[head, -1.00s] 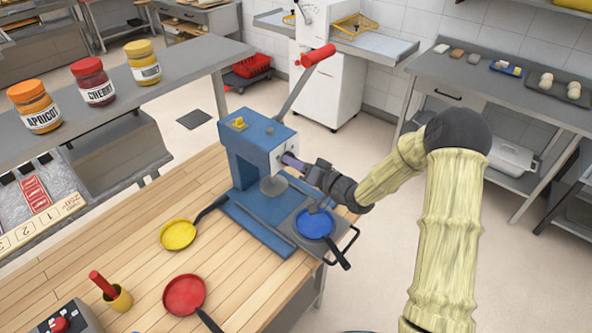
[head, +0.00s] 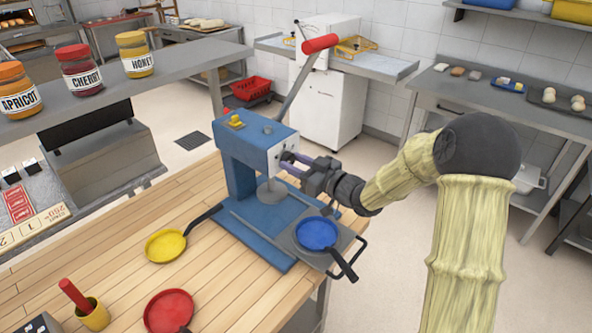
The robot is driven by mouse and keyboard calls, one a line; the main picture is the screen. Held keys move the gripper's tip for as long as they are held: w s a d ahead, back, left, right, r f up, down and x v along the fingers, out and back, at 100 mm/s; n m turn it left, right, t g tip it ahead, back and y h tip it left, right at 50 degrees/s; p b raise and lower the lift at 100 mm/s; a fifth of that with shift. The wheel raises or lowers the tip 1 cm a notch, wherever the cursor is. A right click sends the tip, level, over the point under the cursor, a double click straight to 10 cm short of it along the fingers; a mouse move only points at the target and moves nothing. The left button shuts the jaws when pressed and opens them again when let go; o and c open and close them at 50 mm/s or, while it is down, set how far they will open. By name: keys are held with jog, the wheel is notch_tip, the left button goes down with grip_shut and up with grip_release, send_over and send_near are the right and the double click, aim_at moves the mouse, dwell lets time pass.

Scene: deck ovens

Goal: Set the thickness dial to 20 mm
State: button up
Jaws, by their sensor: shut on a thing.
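A blue press (head: 236,150) stands on the wooden table, with a long grey lever ending in a red grip (head: 320,43). The thickness dial (head: 288,158) is on the press's pale front plate and is mostly hidden by my gripper. My gripper (head: 292,160) reaches in from the right and is shut on the dial. The dial's marks are too small and covered to read. A round grey plate (head: 272,190) hangs under the press head, over the blue base (head: 252,240).
A blue pan (head: 316,233) sits on a grey tray at the base's right, just below my wrist. A yellow pan (head: 166,245) and a red pan (head: 168,311) lie on the table (head: 120,235). Jars stand on the shelf at left.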

jog(key=shift+f, duration=0.1)
dwell(0.3)
jog(key=o, duration=1)
jog(key=shift+d, duration=0.1)
jog(key=b+v, duration=0.2)
jog(key=v, duration=1.5)
jog(key=shift+s+d+b, duration=0.1)
jog(key=shift+s+b, duration=0.05)
jog(key=shift+b, duration=0.2)
